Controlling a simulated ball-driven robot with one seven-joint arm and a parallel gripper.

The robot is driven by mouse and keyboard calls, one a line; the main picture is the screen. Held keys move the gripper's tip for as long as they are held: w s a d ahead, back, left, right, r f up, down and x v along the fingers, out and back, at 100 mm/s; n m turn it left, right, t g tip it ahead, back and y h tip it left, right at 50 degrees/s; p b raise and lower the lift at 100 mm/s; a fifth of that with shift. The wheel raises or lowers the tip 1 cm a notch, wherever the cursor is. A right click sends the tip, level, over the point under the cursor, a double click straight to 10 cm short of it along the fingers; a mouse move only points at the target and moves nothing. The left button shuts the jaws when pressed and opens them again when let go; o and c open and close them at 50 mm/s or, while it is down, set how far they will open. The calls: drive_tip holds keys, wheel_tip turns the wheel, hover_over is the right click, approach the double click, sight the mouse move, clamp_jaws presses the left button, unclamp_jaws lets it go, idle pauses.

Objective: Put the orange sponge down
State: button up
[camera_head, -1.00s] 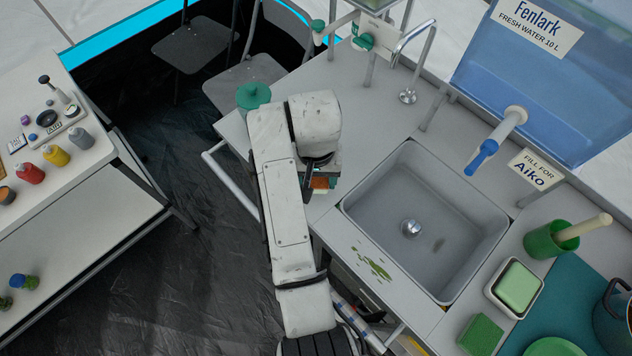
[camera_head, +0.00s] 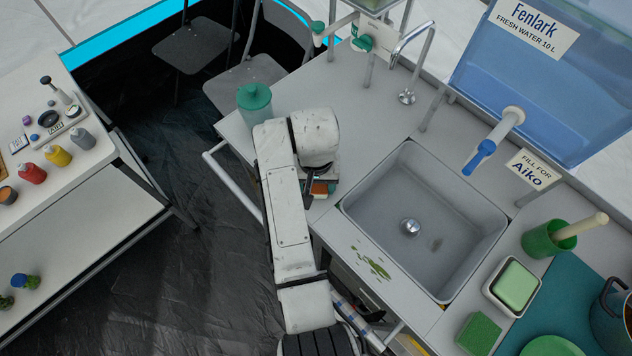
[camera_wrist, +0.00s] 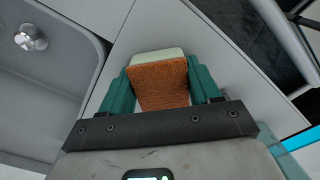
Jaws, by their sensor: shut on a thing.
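The orange sponge (camera_wrist: 160,86), with a pale layer along its far edge, sits between the two green fingers of my gripper (camera_wrist: 160,90) in the wrist view. The fingers are shut on its sides. In the head view only a small part of the orange sponge (camera_head: 319,188) shows below my arm's wrist, over the counter left of the sink. My arm hides most of my gripper there. I cannot tell whether the sponge touches the counter.
The sink (camera_head: 408,225) lies right of my gripper. A green-lidded jar (camera_head: 255,103) stands close behind my arm at the counter's left edge. A green stain (camera_head: 372,264) marks the counter's front. The grey counter (camera_head: 350,115) behind my arm has free room.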

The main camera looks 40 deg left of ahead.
drive_tip(key=shift+s+d+f, duration=0.1)
drive_tip(key=shift+d+f, duration=0.05)
drive_tip(key=shift+f, duration=0.4)
drive_tip(key=o, duration=1)
drive_tip(key=shift+d+f, duration=0.1)
drive_tip(key=shift+f, duration=0.05)
drive_tip(key=shift+s, duration=0.1)
drive_tip(key=r, duration=0.4)
drive_tip(key=r+p, duration=0.1)
drive_tip(key=r, duration=0.8)
drive_tip(key=shift+a+r, duration=0.3)
drive_tip(key=shift+r, duration=0.05)
drive_tip(key=shift+w+d, duration=0.1)
drive_tip(key=shift+w, duration=0.1)
